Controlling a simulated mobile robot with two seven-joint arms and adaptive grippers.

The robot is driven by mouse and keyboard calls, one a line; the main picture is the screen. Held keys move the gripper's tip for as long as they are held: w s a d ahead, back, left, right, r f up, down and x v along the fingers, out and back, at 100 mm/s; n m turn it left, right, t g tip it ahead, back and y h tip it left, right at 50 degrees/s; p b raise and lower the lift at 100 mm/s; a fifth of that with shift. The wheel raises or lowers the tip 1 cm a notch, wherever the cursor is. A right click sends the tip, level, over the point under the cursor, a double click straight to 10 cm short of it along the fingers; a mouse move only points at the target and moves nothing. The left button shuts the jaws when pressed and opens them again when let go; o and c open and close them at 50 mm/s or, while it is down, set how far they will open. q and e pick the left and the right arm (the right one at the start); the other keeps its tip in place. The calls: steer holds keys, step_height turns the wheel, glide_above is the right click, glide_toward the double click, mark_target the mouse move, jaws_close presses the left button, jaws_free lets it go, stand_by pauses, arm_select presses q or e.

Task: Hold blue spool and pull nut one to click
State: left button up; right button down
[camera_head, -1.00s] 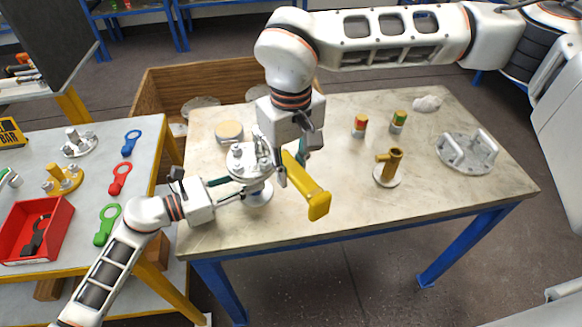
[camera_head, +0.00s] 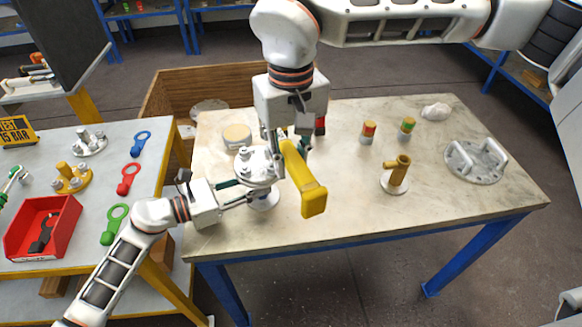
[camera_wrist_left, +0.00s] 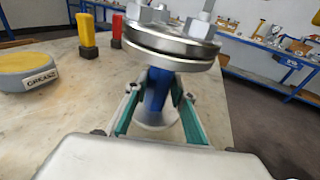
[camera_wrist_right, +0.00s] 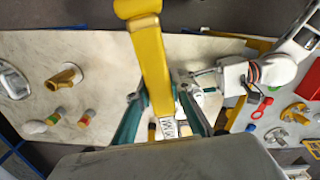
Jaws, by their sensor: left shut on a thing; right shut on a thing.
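The blue spool (camera_wrist_left: 155,92) stands upright in the left wrist view under a round grey flange (camera_wrist_left: 170,45) with bolts and nuts on top. My left gripper (camera_wrist_left: 154,98) is shut around its neck from the side. In the head view the flange (camera_head: 257,165) shows near the table's left front, with my left gripper (camera_head: 245,192) below its rim. My right gripper (camera_head: 288,150) is shut on a yellow wrench (camera_head: 304,185) beside the flange. The yellow wrench (camera_wrist_right: 152,65) also shows between the fingers in the right wrist view. Its contact with a nut is hidden.
A grease tin (camera_head: 236,135) stands behind the flange. The left table holds a red tray (camera_head: 60,240) and coloured keys. The front middle is clear.

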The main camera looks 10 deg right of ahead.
steer(key=shift+r, duration=0.15)
arm_select(q)
steer(key=o, duration=1.1)
steer(key=shift+c, duration=0.2)
steer(key=v, duration=1.2)
